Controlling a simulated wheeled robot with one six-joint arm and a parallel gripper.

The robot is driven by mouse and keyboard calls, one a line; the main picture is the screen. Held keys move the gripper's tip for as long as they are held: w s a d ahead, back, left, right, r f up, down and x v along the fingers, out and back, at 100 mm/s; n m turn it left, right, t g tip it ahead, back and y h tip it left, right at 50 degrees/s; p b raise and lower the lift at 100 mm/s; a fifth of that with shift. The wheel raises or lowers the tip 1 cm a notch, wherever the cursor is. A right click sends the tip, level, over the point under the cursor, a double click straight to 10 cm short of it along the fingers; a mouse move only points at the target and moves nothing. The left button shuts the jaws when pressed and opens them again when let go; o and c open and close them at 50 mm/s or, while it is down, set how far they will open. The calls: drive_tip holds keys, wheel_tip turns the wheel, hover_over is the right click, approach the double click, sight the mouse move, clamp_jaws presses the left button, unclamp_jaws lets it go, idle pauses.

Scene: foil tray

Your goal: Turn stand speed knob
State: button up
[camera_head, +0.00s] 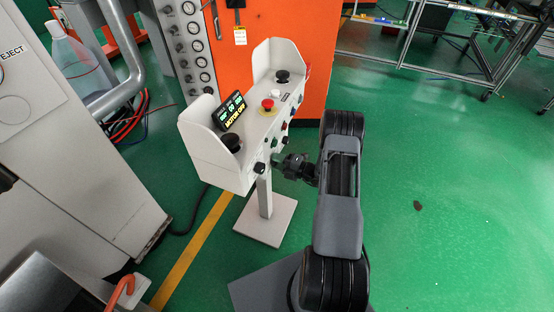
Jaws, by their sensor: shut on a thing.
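The white control stand (222,168) stands upright left of centre, on a post with a square base plate. Its front face carries a row of small knobs and buttons, with a black knob (260,168) at the near end. My gripper (278,161) reaches in from the right against this front face, just right of that black knob. It is shut on a small knob there, which its fingers mostly hide. I cannot read the labels, so I cannot tell which knob is the speed knob or how it is turned.
On the stand's top are a red mushroom button (267,104), black palm buttons and a lit display (231,111) reading "MOTOR" something. An orange machine (270,30) stands behind. A grey machine (70,170) is at left. The green floor (460,210) at right is clear.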

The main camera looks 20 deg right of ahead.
drive_tip(key=m+p, duration=0.1)
drive_tip(key=m, duration=0.3)
drive_tip(key=shift+m, duration=0.3)
drive_tip(key=shift+p, duration=0.3)
drive_tip(key=o, duration=0.9)
drive_tip(key=shift+s, duration=0.1)
drive_tip(key=v, duration=1.3)
drive_tip(key=shift+s+d, duration=0.25)
